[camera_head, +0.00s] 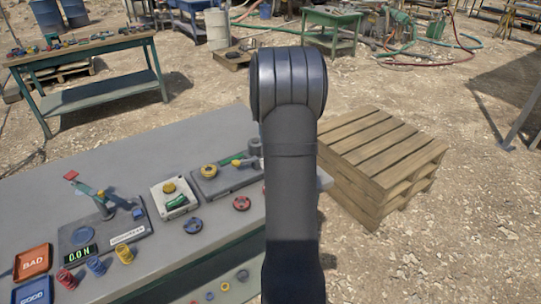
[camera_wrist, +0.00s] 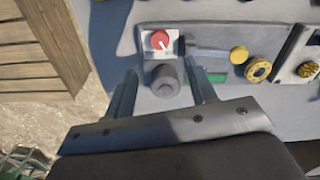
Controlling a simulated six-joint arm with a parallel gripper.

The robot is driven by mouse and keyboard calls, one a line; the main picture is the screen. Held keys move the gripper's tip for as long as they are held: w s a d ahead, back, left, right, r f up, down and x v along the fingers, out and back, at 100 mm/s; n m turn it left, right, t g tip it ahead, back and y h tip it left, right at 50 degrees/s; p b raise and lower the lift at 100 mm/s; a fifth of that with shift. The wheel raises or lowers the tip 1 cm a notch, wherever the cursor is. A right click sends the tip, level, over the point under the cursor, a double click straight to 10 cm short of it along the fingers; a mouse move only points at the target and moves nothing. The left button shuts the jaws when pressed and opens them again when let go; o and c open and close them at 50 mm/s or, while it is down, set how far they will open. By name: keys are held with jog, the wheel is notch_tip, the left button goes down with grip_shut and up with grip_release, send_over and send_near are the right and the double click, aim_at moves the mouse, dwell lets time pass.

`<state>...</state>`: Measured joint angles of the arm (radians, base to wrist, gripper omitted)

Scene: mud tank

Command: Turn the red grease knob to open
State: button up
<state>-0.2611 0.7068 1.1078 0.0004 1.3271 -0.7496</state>
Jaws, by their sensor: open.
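The red grease knob (camera_wrist: 159,40) shows in the wrist view, round with a white pointer mark, on a pale square plate at the end of a grey panel. My gripper (camera_wrist: 163,76) is open, with its two fingers apart and pointing toward the panel. A dark grey cylinder (camera_wrist: 165,81) shows between the fingers, and the red knob lies just past the fingertips in the picture. I cannot tell whether the fingers touch anything. In the head view my arm hides the gripper and most or all of the knob.
On the same panel are a yellow ball-ended lever (camera_wrist: 238,53) and a yellow wheel (camera_wrist: 258,70). A red handwheel (camera_head: 241,203) and a blue handwheel (camera_head: 193,226) lie nearby on the grey bench (camera_head: 130,160). Wooden pallets (camera_head: 377,160) stand beside the bench at right.

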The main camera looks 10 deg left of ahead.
notch_tip(320, 180, down, 10)
jog(key=shift+r, duration=0.1)
jog(key=shift+c, duration=0.2)
jog(key=c, duration=0.9)
